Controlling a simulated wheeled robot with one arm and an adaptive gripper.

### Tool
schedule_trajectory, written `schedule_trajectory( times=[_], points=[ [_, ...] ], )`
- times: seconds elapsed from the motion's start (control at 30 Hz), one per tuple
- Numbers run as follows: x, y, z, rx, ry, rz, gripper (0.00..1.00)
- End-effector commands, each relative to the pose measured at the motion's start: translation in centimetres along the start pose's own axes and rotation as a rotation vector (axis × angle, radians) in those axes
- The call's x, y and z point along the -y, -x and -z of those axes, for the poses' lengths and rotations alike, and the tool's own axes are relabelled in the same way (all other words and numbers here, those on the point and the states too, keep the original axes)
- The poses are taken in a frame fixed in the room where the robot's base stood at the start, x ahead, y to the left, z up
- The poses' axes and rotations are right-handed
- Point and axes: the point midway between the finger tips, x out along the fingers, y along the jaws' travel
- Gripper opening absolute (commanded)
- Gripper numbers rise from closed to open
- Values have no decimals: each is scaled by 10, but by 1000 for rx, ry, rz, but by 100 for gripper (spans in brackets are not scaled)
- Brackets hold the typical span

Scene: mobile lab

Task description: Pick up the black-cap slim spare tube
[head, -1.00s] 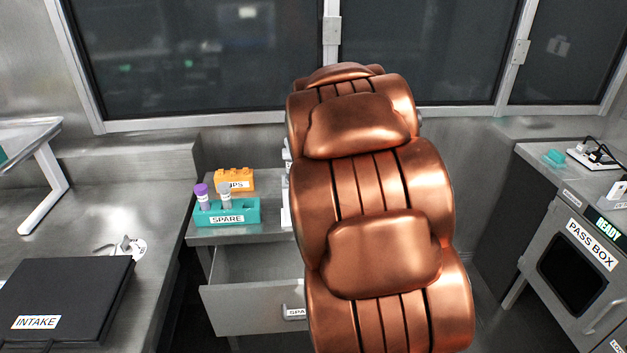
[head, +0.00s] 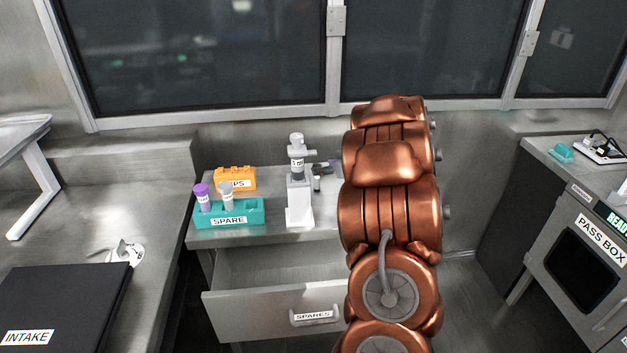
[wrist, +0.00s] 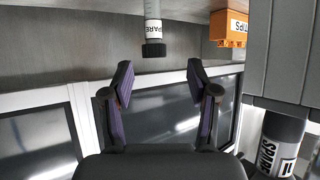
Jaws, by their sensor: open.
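The black-cap slim spare tube (wrist: 154,28) shows in the wrist view, which looks upside down, so its dark cap points down there. It carries a SPARE label and stands upright on the counter. In the head view a small tube (head: 317,185) shows partly, behind the white stand and under my gripper. My gripper (wrist: 160,85) is open and empty, with its two purple-padded fingers apart. The cap lies beyond the fingertips, roughly centred between them, and not touching. In the head view my gripper (head: 322,168) is small and dark, beside the stand.
A white stand (head: 299,205) holds a labelled grey cylinder (wrist: 280,145), close beside my gripper. An orange tips box (head: 235,178) and teal SPARE rack (head: 230,212) with purple-capped and grey-capped tubes stand left. The SPARES drawer (head: 270,315) is open below. The pass box (head: 590,245) is right.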

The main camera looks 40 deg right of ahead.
Motion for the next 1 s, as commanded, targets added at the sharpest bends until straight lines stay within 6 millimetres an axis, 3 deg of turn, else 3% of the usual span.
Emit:
schedule_trajectory(
  times=[0.33,0.7,0.97,1.0],
  points=[
    [-4,-20,-3,-1,0,-2,59],
    [-4,-60,-6,1,-1,-2,59],
    [-4,-62,-6,1,1,-3,59],
    [-4,-62,-6,0,1,-3,55]
  ],
)
